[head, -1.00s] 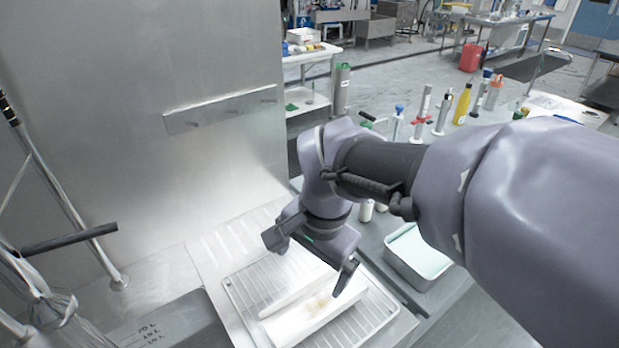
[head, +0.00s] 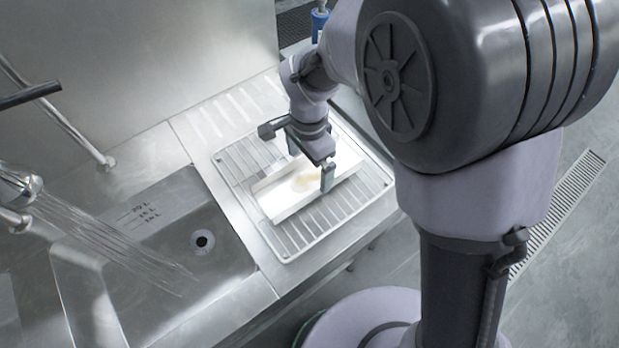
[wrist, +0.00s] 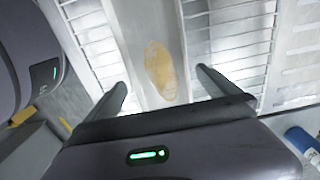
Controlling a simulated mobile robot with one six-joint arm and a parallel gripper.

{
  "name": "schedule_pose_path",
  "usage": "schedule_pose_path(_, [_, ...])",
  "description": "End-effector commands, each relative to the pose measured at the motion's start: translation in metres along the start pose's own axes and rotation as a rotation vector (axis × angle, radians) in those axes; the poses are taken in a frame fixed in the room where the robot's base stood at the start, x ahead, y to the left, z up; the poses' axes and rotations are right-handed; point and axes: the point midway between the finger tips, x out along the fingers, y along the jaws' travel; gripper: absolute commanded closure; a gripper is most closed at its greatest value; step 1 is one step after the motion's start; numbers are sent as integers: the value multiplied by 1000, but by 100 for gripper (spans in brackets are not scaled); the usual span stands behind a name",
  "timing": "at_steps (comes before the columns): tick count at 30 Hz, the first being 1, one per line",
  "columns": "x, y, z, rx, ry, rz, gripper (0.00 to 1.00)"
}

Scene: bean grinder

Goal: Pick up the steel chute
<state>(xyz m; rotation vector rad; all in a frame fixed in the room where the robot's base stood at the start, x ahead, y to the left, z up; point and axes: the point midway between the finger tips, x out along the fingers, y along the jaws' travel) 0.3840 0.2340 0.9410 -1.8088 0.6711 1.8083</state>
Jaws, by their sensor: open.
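The steel chute (head: 285,203) is a pale, shiny open channel with a tan stain inside. It lies on a wire rack (head: 236,160) beside the sink. My gripper (head: 309,163) is over the far half of the chute, pointing down, with its jaws apart. In the wrist view the chute (wrist: 150,22) runs up between the two fingers of my gripper (wrist: 162,80), one finger on each side of it. Nothing is held. I cannot tell whether the fingertips touch the chute or how deep they reach beside its walls.
A steel sink basin (head: 150,215) with a drain lies left of the rack. A spray tap (head: 20,185) stands at the far left. A steel wall (head: 130,60) rises behind. A blue-capped item (head: 320,22) is at the back. The floor is open at the right.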

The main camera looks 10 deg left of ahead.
Motion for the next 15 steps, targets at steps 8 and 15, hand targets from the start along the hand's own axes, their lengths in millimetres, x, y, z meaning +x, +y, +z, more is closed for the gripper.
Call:
schedule_pose_path(8, [30,1,1,-1,0,-1,0])
schedule_pose_path(15, [30,1,1,-1,0,0,35])
